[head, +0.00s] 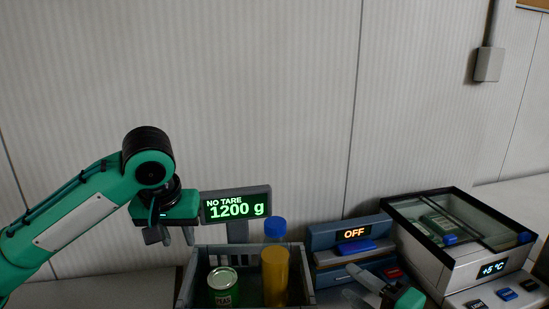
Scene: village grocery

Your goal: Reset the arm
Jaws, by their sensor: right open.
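My left arm comes in from the left, and its green gripper (170,236) hangs fingers down at the left of the scale display. Its grey fingers look apart, with nothing seen between them. My right gripper (362,287) is low in the picture, in front of the device marked OFF. It is open, and I see nothing held in it. Its arm is mostly out of view below the picture.
A grey crate (305,262) holds a green can of peas (223,286) and a yellow bottle with a blue cap (275,275). The scale display (236,205) reads 1200 g. The OFF device (349,233) and a glass-topped cooler (455,265) stand to the right.

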